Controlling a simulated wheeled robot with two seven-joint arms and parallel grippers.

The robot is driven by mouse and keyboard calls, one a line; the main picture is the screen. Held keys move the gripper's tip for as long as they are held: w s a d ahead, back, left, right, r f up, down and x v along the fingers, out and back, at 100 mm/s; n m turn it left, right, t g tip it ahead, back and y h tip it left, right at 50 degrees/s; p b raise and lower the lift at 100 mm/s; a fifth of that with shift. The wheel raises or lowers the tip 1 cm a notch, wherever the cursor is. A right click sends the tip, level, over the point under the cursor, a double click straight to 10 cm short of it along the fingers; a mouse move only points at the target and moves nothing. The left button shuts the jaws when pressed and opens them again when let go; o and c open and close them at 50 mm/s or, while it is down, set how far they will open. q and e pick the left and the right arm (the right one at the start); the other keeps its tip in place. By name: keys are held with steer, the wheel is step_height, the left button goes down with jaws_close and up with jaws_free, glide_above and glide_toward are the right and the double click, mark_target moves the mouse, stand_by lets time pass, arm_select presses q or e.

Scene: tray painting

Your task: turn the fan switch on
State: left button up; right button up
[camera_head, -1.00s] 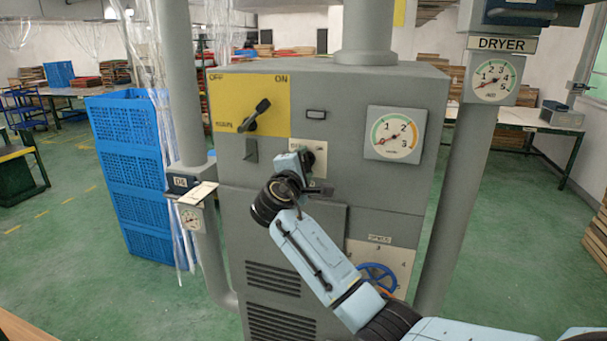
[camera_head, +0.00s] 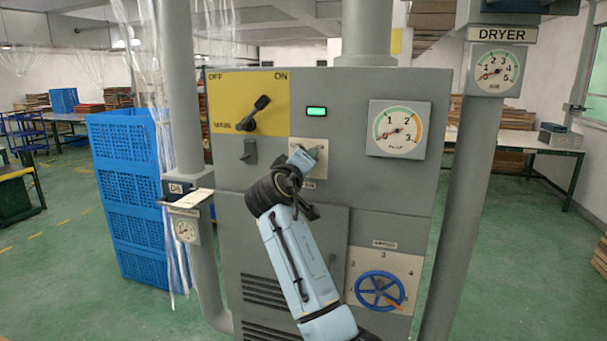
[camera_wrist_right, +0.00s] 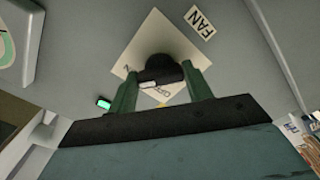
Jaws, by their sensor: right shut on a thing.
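The fan switch is a dark round knob (camera_wrist_right: 160,69) with a pale mark, on a white plate (camera_wrist_right: 143,40) next to a FAN label (camera_wrist_right: 200,22) in the right wrist view. My right gripper (camera_wrist_right: 162,86) is shut on this knob, one green finger on each side. In the head view the gripper (camera_head: 304,158) reaches the small plate (camera_head: 318,170) on the grey cabinet's front and hides most of the knob. A small lamp (camera_head: 317,112) above the plate is lit green. My left gripper is in neither view.
The cabinet (camera_head: 345,90) also carries a black lever (camera_head: 255,112) on a yellow OFF/ON panel, a gauge (camera_head: 396,129) and a blue handwheel (camera_head: 380,290). Grey pipes (camera_head: 463,200) flank it. Blue crates (camera_head: 130,190) stand at left.

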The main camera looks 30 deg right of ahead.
steer(key=shift+f+m+b, duration=0.15)
steer(key=shift+m+b, duration=0.35)
steer(key=shift+m, duration=0.3)
steer(key=o, duration=1)
steer(key=b+v, duration=0.1)
steer(key=v, duration=1.2)
steer(key=shift+s+a, duration=0.15)
